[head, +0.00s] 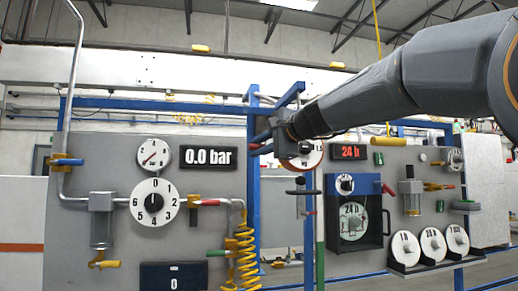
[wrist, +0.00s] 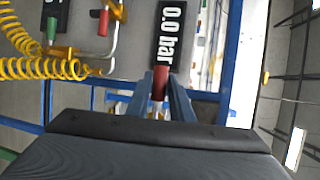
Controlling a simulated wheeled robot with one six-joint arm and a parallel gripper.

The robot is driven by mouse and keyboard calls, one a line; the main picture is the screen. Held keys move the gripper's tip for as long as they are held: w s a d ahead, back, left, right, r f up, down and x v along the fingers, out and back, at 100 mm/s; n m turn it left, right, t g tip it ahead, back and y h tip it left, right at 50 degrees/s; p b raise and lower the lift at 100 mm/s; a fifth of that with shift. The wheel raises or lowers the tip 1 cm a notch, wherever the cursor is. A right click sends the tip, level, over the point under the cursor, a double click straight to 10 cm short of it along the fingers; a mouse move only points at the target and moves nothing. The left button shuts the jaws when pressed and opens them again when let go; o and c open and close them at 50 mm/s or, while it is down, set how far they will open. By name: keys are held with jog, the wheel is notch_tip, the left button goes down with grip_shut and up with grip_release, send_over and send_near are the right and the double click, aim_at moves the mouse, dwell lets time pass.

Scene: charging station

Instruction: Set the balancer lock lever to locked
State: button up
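My gripper (head: 258,144) is raised in front of the blue frame, its fingers pointing left. In the wrist view the two blue-grey fingers (wrist: 161,80) stand close on either side of a red lever handle (wrist: 160,84), which fills the gap between them. A little of the red handle (head: 268,144) also shows between the fingers in the head view. The round balancer (head: 310,156), with a white face and red rim, is partly hidden behind my wrist. Its lever's pivot and lock marking are hidden.
On the left grey panel are a 0.0 bar display (head: 208,158), a numbered dial (head: 154,203) and a yellow coiled hose (head: 246,255). A dark tool (head: 300,193) hangs below the balancer. A blue post (head: 254,200) stands close to my gripper. The right panel holds a timer box (head: 372,238).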

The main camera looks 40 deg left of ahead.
dwell(0.3)
jog(key=b+v, duration=0.2)
jog(key=v, duration=0.5)
jog(key=shift+s+d+b, duration=0.15)
jog(key=shift+d+b, duration=0.25)
